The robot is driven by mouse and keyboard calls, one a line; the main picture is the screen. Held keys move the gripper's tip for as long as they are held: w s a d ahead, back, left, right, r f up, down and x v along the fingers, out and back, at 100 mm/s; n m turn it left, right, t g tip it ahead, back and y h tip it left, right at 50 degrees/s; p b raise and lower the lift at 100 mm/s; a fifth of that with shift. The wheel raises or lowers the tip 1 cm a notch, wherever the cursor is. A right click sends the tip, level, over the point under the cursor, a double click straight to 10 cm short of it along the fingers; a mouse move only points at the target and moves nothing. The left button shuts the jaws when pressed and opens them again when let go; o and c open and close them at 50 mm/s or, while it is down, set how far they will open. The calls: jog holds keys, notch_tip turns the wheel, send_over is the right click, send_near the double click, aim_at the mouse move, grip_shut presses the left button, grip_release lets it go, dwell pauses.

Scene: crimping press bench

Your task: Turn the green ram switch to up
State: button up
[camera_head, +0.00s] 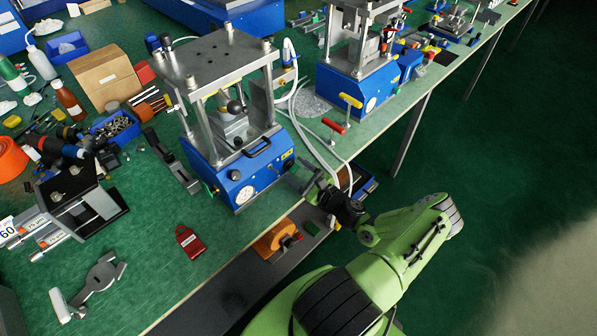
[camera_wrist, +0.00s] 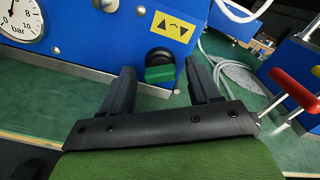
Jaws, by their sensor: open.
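The green ram switch (camera_wrist: 160,73) shows in the wrist view on the blue front panel of the press (camera_wrist: 105,52), with a dark round part just above it. A yellow label with up and down arrows (camera_wrist: 173,26) is above the switch. My gripper (camera_wrist: 160,75) is open, with one black finger on each side of the switch and a gap showing to both. I cannot tell how deep the fingertips reach. In the head view my gripper (camera_head: 300,178) is at the right end of the front of the press (camera_head: 236,187); the switch is hidden or too small there.
A pressure gauge (camera_wrist: 22,18) is left of the switch. White hoses (camera_head: 312,146) run down at the right. A second press (camera_head: 352,92) with red and yellow levers stands to the right. A red padlock (camera_head: 187,241) lies on the green bench near its front edge.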

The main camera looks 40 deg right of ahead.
jog(key=shift+c, duration=0.2)
jog(key=c, duration=1)
jog(key=n+b, duration=0.1)
jog(key=n, duration=0.4)
jog(key=shift+f+n, duration=0.1)
jog(key=shift+n, duration=0.2)
jog(key=n+b, duration=0.1)
jog(key=n, duration=0.5)
jog(key=shift+n, duration=0.3)
jog(key=o, duration=1)
